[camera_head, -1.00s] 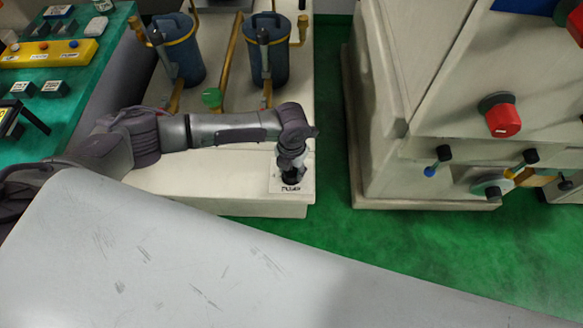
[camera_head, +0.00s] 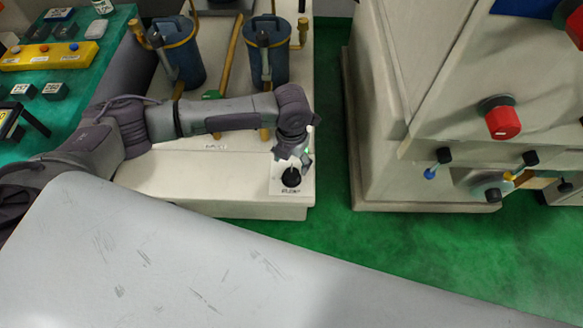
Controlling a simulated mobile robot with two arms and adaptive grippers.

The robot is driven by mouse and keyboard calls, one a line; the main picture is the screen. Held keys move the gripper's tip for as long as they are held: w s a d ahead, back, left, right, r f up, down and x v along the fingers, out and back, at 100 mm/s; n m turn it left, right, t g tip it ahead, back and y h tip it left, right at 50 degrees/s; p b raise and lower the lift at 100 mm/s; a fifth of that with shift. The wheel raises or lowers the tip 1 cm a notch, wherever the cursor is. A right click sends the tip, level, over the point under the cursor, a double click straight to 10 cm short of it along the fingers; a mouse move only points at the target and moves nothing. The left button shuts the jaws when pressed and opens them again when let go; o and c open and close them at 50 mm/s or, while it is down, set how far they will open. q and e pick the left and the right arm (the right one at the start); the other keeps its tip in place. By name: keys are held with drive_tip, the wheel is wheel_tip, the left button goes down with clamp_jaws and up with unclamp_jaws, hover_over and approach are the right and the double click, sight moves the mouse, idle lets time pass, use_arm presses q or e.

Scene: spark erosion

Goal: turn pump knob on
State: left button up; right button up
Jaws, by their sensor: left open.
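The pump knob (camera_head: 291,178) is a small black round knob on a white plate (camera_head: 282,190) with a dark label, at the front right corner of the cream pump base. My left arm reaches in from the left above the base. Its gripper (camera_head: 305,160) points down just behind and to the right of the knob. It is open and looks empty. The knob is in plain view, and the gripper seems apart from it, though the exact gap is hard to judge. My right gripper is not in view.
Two blue filter canisters (camera_head: 180,60) (camera_head: 266,58) with yellow pipes stand on the cream base (camera_head: 230,205) behind my arm. A cream machine with a red knob (camera_head: 503,122) and small valve levers (camera_head: 437,163) stands at right. Green floor (camera_head: 335,225) lies between them.

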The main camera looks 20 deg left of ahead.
sight(292, 174)
use_arm(q)
wheel_tip(292, 174, up, 6)
idle(0.7)
